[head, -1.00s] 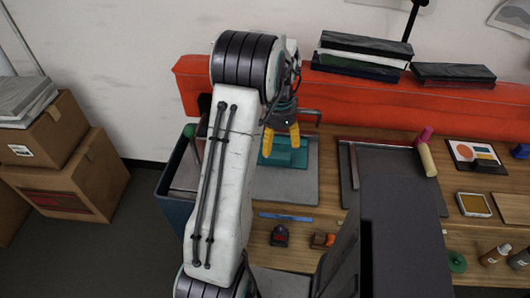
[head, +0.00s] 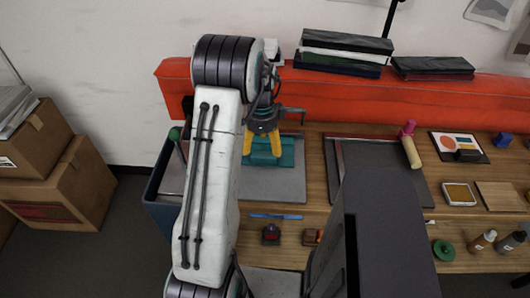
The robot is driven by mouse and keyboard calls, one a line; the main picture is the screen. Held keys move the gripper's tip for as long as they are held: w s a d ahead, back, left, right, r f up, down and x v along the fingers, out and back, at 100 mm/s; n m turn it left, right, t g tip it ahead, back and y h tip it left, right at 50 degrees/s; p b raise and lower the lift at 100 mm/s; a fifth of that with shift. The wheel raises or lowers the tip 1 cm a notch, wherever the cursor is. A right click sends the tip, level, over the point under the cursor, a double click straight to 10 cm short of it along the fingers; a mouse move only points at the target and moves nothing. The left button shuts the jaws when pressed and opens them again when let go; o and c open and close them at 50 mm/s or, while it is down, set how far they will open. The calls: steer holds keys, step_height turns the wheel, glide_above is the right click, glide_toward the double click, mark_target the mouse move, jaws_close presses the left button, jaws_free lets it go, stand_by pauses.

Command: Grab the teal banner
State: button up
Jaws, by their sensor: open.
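The teal banner (head: 288,153) looks like a folded or blocky teal piece lying on a grey mat (head: 285,186) on the wooden bench. My gripper (head: 262,151) has yellow fingers that point down, spread apart. The fingers overlap the banner in the picture, with teal showing between them and to their right. I cannot tell whether they touch it. The gripper is empty. My arm hides part of the mat and the banner's left side.
A long red padded block (head: 420,92) runs behind the bench, with dark books (head: 340,55) on it. A grey framed tray (head: 375,165) lies right of the mat. A blue bin (head: 166,200) stands left. A blue strip (head: 276,216) and small stamps (head: 271,235) lie in front.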

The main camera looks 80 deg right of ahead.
mark_target(262, 156)
steer(key=shift+f+p, duration=0.7)
steer(key=shift+f, duration=1.95)
steer(key=shift+o, duration=0.2)
steer(key=c, duration=1.4)
